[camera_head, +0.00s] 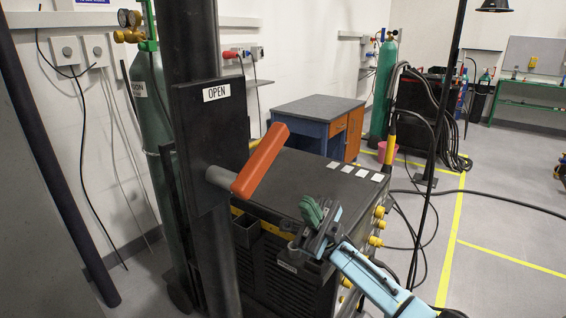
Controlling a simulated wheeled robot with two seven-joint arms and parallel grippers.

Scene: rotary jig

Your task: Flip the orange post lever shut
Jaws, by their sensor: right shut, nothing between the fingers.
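The orange lever (262,160) sticks out from a dark plate (189,140) on a black post (190,45). It slants up to the right from a grey pivot stub (220,177). A white label (216,92) on the plate reads OPEN. My right gripper (313,213) is below and to the right of the lever, apart from it, with its fingers shut and empty. Its arm comes in from the lower right. My left gripper is not in the view.
A black machine cabinet (322,188) with yellow knobs stands behind the post, under my right gripper. A green gas cylinder (150,110) stands left of the post. A blue and orange bench (318,120) is farther back. Open floor with yellow lines lies to the right.

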